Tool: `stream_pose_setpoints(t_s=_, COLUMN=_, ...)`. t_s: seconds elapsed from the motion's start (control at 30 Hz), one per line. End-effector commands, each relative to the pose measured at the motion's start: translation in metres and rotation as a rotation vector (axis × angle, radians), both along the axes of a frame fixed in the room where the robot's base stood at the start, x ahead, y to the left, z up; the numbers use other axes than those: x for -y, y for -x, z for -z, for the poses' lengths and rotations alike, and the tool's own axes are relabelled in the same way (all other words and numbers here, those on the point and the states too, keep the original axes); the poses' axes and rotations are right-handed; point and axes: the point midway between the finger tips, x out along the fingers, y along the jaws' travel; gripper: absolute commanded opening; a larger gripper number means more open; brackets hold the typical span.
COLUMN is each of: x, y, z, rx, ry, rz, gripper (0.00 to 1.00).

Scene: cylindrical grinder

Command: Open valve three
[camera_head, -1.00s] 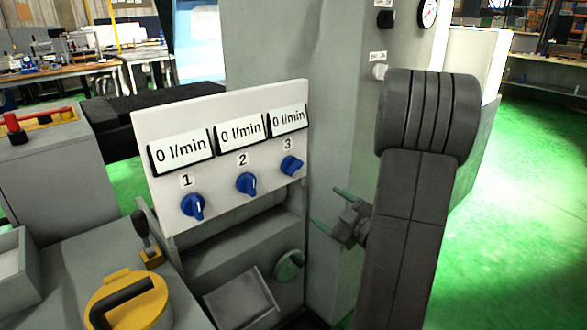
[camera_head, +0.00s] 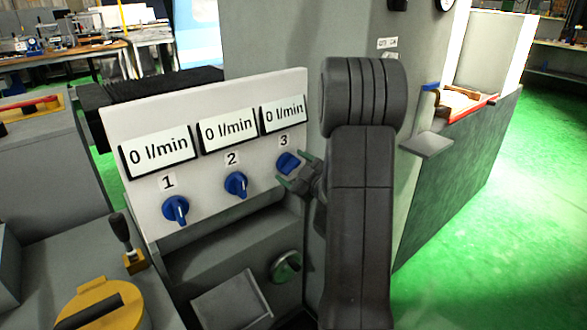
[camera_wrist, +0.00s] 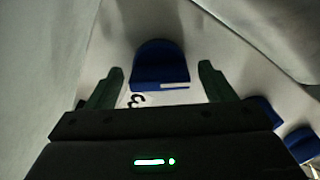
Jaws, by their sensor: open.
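Valve three is a blue knob (camera_head: 288,163) under the label "3" on a white panel (camera_head: 213,96). The display (camera_head: 284,113) above it reads 0 l/min. My gripper (camera_head: 296,169) is open and empty close in front of that knob, at its lower right in the head view. In the wrist view the blue knob (camera_wrist: 160,62), with a white mark, lies between and just beyond the two green fingertips, with a gap on each side. The "3" label shows upside down below it. I cannot tell the exact distance to the knob.
Blue knobs one (camera_head: 175,210) and two (camera_head: 236,185) sit left of valve three; their displays also read 0 l/min. A grey machine wall (camera_head: 300,60) rises behind the panel. A yellow round cap (camera_head: 100,305) and a lever (camera_head: 121,232) stand at lower left.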

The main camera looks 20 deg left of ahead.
Motion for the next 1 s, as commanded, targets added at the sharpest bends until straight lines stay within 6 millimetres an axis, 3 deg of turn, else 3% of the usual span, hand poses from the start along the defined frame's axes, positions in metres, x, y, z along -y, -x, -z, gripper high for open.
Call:
stream_pose_setpoints(t_s=0.23, x=-0.0007, y=-0.0005, z=0.0001, rx=0.0, ry=0.0, rz=0.0, gripper=0.76)
stream_pose_setpoints(t_s=0.47, x=-0.0005, y=-0.0004, z=0.0001, rx=0.0, ry=0.0, rz=0.0, gripper=0.33)
stream_pose_setpoints(t_s=1.0, x=-0.0005, y=-0.0006, z=0.0065, rx=0.13, ry=0.073, rz=-0.001, gripper=0.33)
